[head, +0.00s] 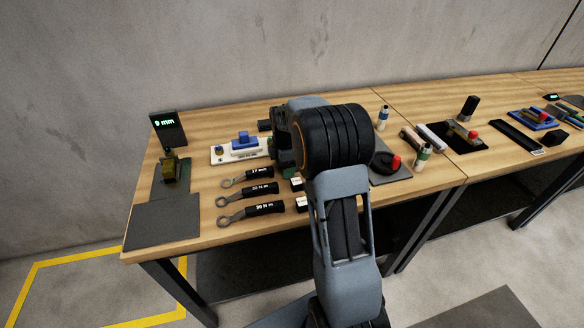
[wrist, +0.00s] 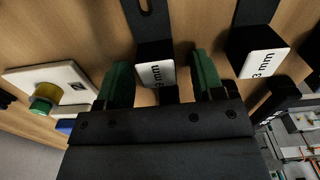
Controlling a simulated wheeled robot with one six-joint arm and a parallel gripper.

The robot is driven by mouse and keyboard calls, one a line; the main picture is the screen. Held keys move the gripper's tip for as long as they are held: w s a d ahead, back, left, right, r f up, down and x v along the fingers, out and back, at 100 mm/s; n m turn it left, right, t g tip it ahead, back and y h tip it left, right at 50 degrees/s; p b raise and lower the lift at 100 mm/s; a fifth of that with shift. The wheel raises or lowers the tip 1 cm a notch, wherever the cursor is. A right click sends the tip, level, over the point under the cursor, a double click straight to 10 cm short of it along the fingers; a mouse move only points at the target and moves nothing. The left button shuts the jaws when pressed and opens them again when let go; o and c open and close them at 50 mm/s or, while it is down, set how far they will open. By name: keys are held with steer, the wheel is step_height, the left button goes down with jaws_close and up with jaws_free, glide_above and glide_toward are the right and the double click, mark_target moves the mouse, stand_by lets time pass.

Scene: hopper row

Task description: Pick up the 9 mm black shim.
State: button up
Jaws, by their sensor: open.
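My gripper (wrist: 161,80) is open in the wrist view, with a green-padded finger on each side. A black shim (wrist: 153,50) with a white label shows between the fingers, with clear gaps to both. Its label ends in "mm", but the digit is hard to read. A second black shim (wrist: 258,41), labelled "3 mm", lies to the right, outside the fingers. In the head view my arm hides the gripper, and white label ends (head: 301,204) show beside the arm.
A display (head: 166,128) reads "9 mm" at the table's back left. Several black-handled wrenches (head: 262,189) lie left of my arm. A white plate with a yellow-and-green knob (wrist: 45,95) is left of the gripper. A dark mat (head: 160,225) at the front left is bare.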

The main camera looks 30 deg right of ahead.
steer(key=shift+c, duration=0.4)
jaws_close()
steer(key=shift+r, duration=0.15)
